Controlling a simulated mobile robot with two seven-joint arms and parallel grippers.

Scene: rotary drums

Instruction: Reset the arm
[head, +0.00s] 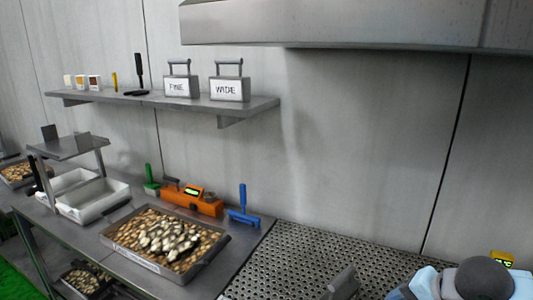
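Part of an arm that seems to be mine (470,282) shows at the bottom right corner, pale blue and white with a dark grey rounded cap. The picture edge cuts it off. I make out no fingers on it, and its gripper is out of view. My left arm and gripper do not show. A small grey block-like piece (342,284) stands at the bottom edge to the left of the arm part; I cannot tell what it belongs to.
A metal table (215,277) holds a tray of shellfish-like pieces (110,238), white bins (62,210), an orange device (195,201) and a blue tool (243,212). A perforated surface (290,262) lies mostly clear to the right. A wall shelf (255,106) carries blocks marked FINE (181,86) and WIDE (228,89).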

